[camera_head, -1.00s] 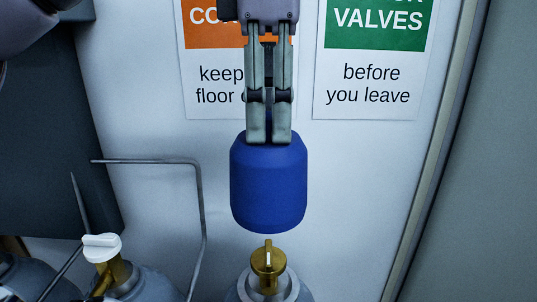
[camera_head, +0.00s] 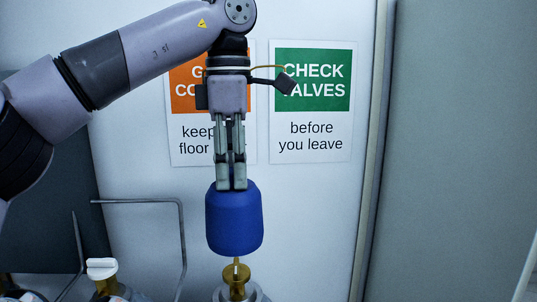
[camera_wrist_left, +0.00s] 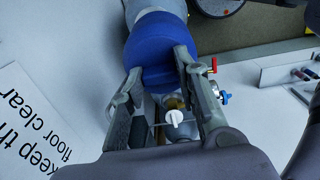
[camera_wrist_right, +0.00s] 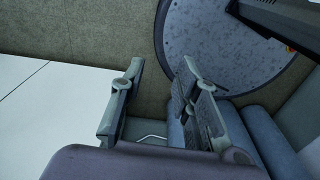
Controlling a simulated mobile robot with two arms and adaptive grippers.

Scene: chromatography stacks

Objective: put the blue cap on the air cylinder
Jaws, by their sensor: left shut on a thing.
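The blue cap (camera_head: 234,226) hangs upright in the head view. My left gripper (camera_head: 231,188) points straight down and is shut on the top of the cap. The air cylinder (camera_head: 252,294) is below it at the bottom edge, with its brass valve (camera_head: 236,280) standing up almost directly under the cap. A thin gap shows between cap and valve. Most of the cylinder is out of frame. The left wrist view shows the cap (camera_wrist_left: 155,48) between the fingers. My right gripper (camera_wrist_right: 162,65) is open and empty in the right wrist view.
Another cylinder with a white valve knob (camera_head: 101,268) stands to the left. A bent grey metal rail (camera_head: 182,235) lies between the two. A wall with a green sign (camera_head: 310,80) is behind. The space right of the cap is clear.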

